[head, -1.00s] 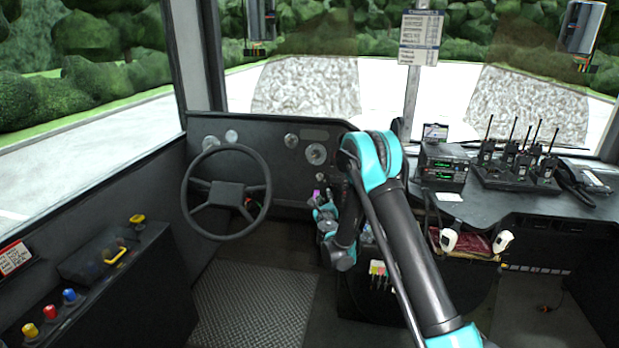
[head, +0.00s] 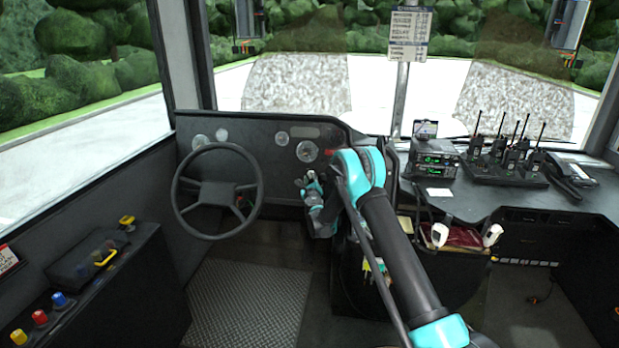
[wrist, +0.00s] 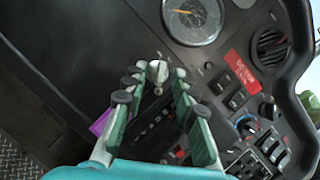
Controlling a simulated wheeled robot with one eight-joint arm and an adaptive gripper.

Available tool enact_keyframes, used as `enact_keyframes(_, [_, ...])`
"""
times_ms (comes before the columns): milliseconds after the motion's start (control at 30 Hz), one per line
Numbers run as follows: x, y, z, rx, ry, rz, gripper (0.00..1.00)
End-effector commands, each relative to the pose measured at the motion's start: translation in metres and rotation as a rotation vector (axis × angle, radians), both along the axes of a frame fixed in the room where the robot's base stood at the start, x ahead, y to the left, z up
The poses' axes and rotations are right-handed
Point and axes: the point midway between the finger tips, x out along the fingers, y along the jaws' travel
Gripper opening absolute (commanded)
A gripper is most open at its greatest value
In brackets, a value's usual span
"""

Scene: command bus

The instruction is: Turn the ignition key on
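In the wrist view a small pale metal piece (wrist: 157,71), which looks like the ignition key, stands out from the dark dashboard (wrist: 75,45). My gripper (wrist: 157,79) is open, its green fingers apart on either side of the piece at the tips. I cannot tell whether either finger touches it. In the head view my gripper (head: 304,183) is in front of the dashboard, right of the steering wheel (head: 217,190). The key cannot be made out there.
A round gauge (wrist: 192,20), a red label (wrist: 241,72) and several switches lie to the right in the wrist view. A purple piece (wrist: 100,122) shows beside the left finger. In the head view, radios (head: 510,160) stand on the right console.

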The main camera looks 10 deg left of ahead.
Motion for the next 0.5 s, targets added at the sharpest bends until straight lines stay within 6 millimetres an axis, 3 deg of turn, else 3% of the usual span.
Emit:
enact_keyframes(200, [0.022, 0.004, 0.0, 0.0, -0.001, -0.001, 0.27])
enact_keyframes(500, [0.027, 0.006, 0.0, 0.0, 0.0, 0.0, 0.27])
